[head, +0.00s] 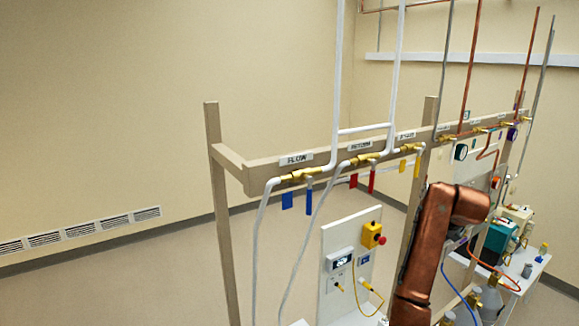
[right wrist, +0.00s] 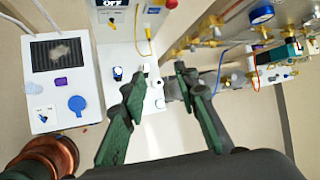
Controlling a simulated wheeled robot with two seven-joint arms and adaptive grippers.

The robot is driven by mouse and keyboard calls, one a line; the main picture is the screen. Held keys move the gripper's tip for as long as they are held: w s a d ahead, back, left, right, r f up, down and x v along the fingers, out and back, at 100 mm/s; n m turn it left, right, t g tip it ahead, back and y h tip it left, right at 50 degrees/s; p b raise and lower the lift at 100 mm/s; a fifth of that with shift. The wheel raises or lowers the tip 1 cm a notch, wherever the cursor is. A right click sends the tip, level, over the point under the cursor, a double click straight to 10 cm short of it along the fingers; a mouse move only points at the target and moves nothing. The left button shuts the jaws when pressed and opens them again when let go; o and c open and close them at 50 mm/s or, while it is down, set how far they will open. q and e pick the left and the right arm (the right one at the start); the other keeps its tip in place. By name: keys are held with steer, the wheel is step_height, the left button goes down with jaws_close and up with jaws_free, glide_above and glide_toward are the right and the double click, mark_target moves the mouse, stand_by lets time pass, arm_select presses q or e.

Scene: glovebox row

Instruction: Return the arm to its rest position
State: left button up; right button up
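My right arm is a copper-coloured arm (head: 440,235) that rises from the bottom edge of the head view, right of centre, and bends to the right at its top. Its gripper is hidden in the head view. In the right wrist view my right gripper (right wrist: 158,76) shows two dark green fingers spread apart. I see nothing held between them. Below and beyond the fingers are a white panel and small fittings.
A pipe frame (head: 213,160) with brass valves and coloured tags stands in front of me. A white panel (head: 335,235) carries a yellow box with a red button (head: 372,235). A white box with a dark window (right wrist: 65,90) lies left of the fingers. Instruments and bottles crowd the right.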

steer(key=s+d+f+n+g+h, duration=0.1)
steer(key=s+d+f+n, duration=0.3)
steer(key=f, duration=0.7)
steer(key=s+d+f+n+h, duration=0.2)
steer(key=s+d+f+n, duration=0.15)
steer(key=f, duration=0.75)
steer(key=s+f+n+g, duration=0.1)
steer(key=s+f+n, duration=0.5)
steer(key=s+f, duration=0.65)
steer(key=s+a+f+n+g+y, duration=0.1)
steer(key=s+a+f+n, duration=0.35)
steer(key=s, duration=0.55)
steer(key=s+a+f+n+y, duration=0.1)
steer(key=s+a+f+n, duration=0.4)
steer(key=s, duration=0.5)
steer(key=s+a+f+n+g, duration=0.1)
steer(key=s+a+f+n, duration=0.35)
steer(key=s+f, duration=0.4)
steer(key=s+f+n+g+y+b, duration=0.2)
steer(key=f+b, duration=0.9)
steer(key=f, duration=2.9)
steer(key=s+f+b, duration=0.4)
steer(key=s+f, duration=0.6)
steer(key=f, duration=0.3)
steer(key=s+f+b, duration=0.5)
steer(key=s+f, duration=0.5)
steer(key=f, duration=0.3)
steer(key=shift+s+a+g+h, duration=0.3)
steer(key=shift+s+a+h, duration=0.05)
steer(key=shift+a+h, duration=0.05)
